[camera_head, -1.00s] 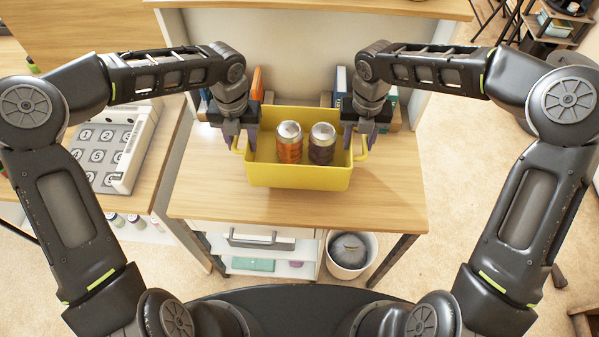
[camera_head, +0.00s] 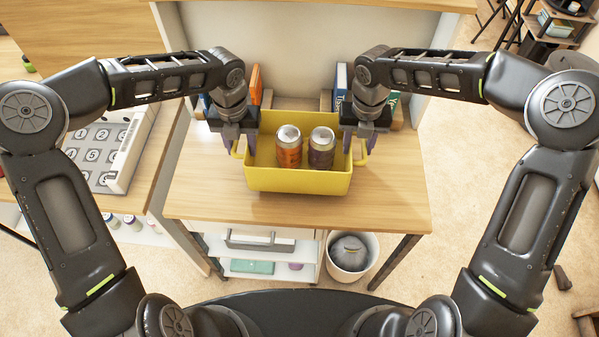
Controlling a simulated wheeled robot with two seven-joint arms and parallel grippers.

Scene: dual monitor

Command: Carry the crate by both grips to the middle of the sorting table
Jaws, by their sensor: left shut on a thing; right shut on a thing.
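The yellow crate (camera_head: 298,181) is in the middle of the head view, over the wooden table (camera_head: 395,195). It looks level; I cannot tell whether its base touches the tabletop. Two cans stand in it: an orange one (camera_head: 289,150) and a dark one (camera_head: 321,152). My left gripper (camera_head: 240,146) is shut on the crate's left grip (camera_head: 236,153). My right gripper (camera_head: 360,146) is shut on its right grip (camera_head: 361,160). The fingers point down and partly hide the grips.
Books (camera_head: 341,88) stand at the table's back, behind the crate and my wrists. A panel with numbered keys (camera_head: 103,150) lies on a surface to the left. Below the table are a shelf unit (camera_head: 258,254) and a white bin (camera_head: 351,258). Bare tabletop shows in front and to both sides.

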